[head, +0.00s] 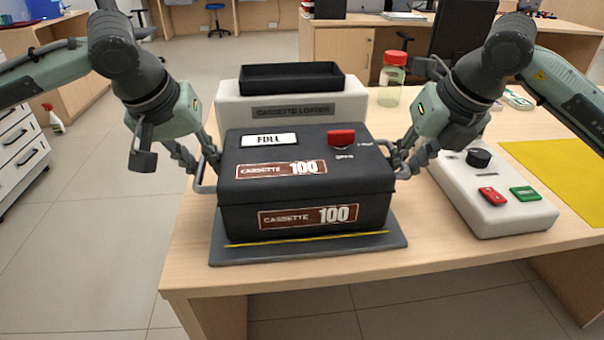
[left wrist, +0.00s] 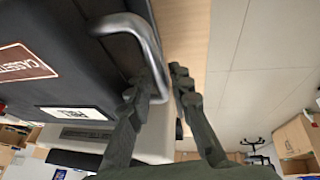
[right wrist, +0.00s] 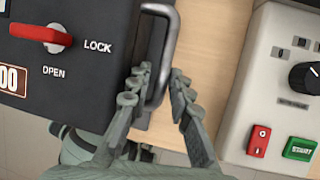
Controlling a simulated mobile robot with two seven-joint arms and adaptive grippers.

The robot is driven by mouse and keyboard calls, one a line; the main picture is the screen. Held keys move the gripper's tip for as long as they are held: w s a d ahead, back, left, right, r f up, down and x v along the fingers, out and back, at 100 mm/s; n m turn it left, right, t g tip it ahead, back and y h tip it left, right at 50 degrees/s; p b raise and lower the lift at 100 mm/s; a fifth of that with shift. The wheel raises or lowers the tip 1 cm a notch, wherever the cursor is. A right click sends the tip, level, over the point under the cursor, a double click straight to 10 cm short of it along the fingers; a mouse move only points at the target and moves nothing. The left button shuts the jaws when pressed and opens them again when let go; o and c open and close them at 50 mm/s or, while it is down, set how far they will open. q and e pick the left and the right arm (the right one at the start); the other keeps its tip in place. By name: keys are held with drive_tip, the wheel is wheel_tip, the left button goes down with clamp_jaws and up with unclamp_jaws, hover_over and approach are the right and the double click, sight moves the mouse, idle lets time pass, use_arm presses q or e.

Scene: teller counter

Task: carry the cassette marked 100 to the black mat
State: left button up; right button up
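The black cassette (head: 306,190) marked 100 has a FULL label and a red knob on top. It is level over a dark mat (head: 225,250) with a yellow line along its front; whether it rests fully on it I cannot tell. My left gripper (left wrist: 167,80) is at the cassette's left metal handle (left wrist: 150,38), its fingers apart on either side of the bar. My right gripper (right wrist: 160,80) is at the right handle (right wrist: 170,25), with the bar between its spread fingers. The red knob (right wrist: 42,35) also shows in the right wrist view, near LOCK and OPEN.
The white cassette loader (head: 235,108) with a black open tray (head: 292,78) stands behind. A control box (head: 500,205) with a dial, red and green buttons is close on the right. A red-lidded jar (head: 391,80) and a yellow sheet (head: 560,170) are further right.

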use_arm(q)
clamp_jaws()
use_arm(e)
clamp_jaws()
use_arm(q)
drive_tip(key=shift+r, duration=0.2)
use_arm(e)
drive_tip(key=shift+r, duration=0.2)
